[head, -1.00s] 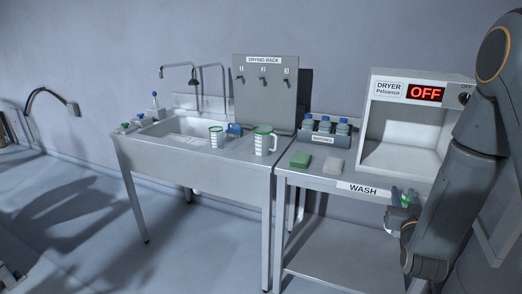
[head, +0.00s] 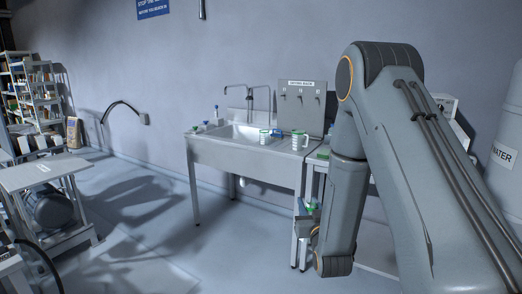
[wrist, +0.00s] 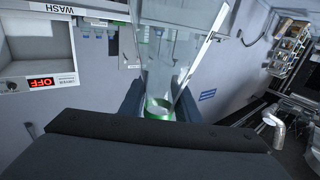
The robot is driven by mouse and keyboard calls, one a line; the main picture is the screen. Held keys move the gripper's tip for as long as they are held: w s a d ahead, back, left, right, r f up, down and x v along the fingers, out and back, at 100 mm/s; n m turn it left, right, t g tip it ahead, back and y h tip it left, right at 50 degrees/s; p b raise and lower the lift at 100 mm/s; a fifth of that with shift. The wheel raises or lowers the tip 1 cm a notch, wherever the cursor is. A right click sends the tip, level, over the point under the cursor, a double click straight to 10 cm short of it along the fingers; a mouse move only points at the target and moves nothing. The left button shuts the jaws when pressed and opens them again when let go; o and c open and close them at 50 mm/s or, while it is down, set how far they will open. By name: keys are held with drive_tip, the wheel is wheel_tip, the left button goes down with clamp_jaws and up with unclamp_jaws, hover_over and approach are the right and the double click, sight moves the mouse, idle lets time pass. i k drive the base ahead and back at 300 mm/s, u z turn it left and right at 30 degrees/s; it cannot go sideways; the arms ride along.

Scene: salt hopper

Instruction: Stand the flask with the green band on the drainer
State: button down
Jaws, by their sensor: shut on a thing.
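My gripper (wrist: 158,100) is shut on a clear flask with a green band (wrist: 158,110), seen between the dark fingers in the wrist view. In the head view my gripper (head: 308,218) is low, in front of the sink unit's right end, with a bit of green (head: 311,207) showing at it. My arm hides much around it. The steel drainer (head: 281,147) is the top right of the basin, apart from my gripper. A green-banded beaker (head: 264,137) and a green-rimmed jug (head: 299,141) stand by the basin and on this top.
The drying rack panel (head: 301,105) stands behind the drainer. Taps (head: 248,97) rise over the basin (head: 240,134). My arm covers most of the wash bench and dryer; the dryer (wrist: 38,85) shows in the wrist view. Open floor (head: 150,225) lies left of the sink unit.

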sight(278, 142)
drive_tip(key=u, duration=0.75)
drive_tip(key=i, duration=1.9)
drive_tip(key=z, duration=0.75)
